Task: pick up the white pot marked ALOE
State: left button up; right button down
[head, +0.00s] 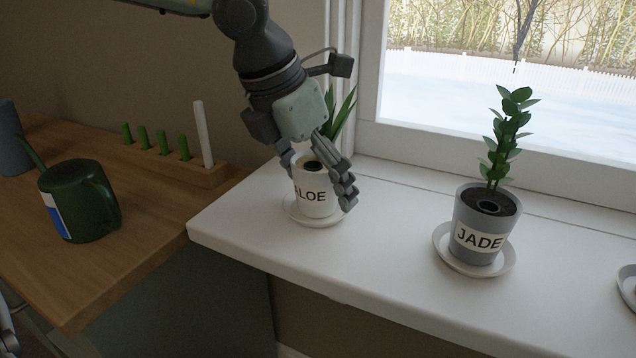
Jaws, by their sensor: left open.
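The white pot marked ALOE (314,197) stands upright on a white saucer (296,213) on the windowsill. Its green leaves (345,112) show behind my gripper. My left gripper (318,186) reaches down from above with its fingers open, one on each side of the pot. The right-hand finger overlaps the pot's right edge in the picture, and the left finger covers part of its left edge. I cannot tell whether either finger touches the pot.
A grey pot marked JADE (473,248) stands on its own saucer (444,259) to the right. The sill (375,245) between the pots is clear.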

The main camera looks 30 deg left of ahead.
pick_arm(q)
jog(key=shift+c, duration=0.3)
jog(key=c, duration=1.4)
jog(key=shift+c, duration=0.5)
jog(key=shift+w+r, duration=0.1)
jog(key=shift+r, duration=0.05)
